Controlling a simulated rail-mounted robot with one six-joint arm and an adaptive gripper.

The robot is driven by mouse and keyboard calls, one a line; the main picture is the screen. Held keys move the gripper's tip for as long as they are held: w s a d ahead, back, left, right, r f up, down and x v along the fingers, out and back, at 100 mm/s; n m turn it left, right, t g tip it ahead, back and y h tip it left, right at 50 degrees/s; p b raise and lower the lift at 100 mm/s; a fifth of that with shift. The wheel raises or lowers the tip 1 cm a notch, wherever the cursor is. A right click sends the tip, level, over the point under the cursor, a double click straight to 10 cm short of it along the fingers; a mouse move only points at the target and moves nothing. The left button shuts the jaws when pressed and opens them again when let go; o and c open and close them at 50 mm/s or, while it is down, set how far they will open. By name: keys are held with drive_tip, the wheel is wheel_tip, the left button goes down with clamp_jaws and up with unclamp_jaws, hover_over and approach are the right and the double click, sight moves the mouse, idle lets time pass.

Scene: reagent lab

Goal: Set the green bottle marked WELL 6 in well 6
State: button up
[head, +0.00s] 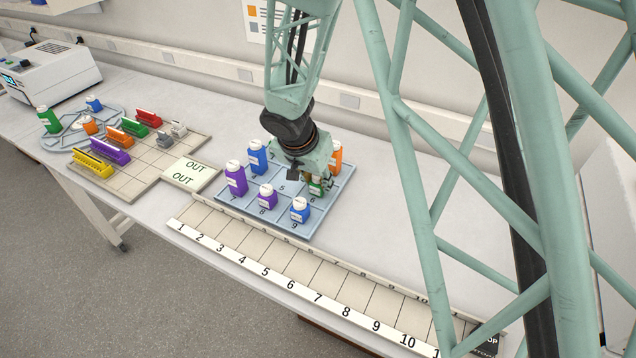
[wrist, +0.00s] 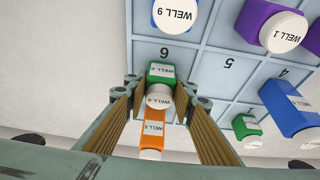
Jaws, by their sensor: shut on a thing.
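The green bottle marked WELL 6 (wrist: 160,72) has a white cap and stands between the fingers of my gripper (wrist: 160,98) in the wrist view. My gripper is shut on it. In the head view my gripper (head: 312,178) is low over the right side of the blue rack, and the green bottle (head: 316,187) shows partly below it. The bottle is at the cell of well 6, just behind the printed 6 (wrist: 164,53). It looks upright. Its base is hidden, so I cannot tell whether it touches the well floor.
The blue rack (head: 327,203) holds other bottles: an orange one (head: 336,157) close behind my gripper, a blue one (head: 299,210) in front, and purple ones (head: 236,178) to the left. A numbered rail (head: 290,283) runs in front. An OUT plate (head: 190,174) lies left.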

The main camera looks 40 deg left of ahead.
drive_tip(key=shift+f, duration=0.15)
drive_tip(key=o, duration=0.8)
drive_tip(key=shift+o, duration=0.2)
drive_tip(key=shift+r, duration=0.2)
drive_tip(key=shift+r, duration=0.15)
drive_tip(key=p+v, duration=0.1)
drive_tip(key=v, duration=1)
drive_tip(key=shift+s+r, duration=0.25)
drive_tip(key=shift+r, duration=0.05)
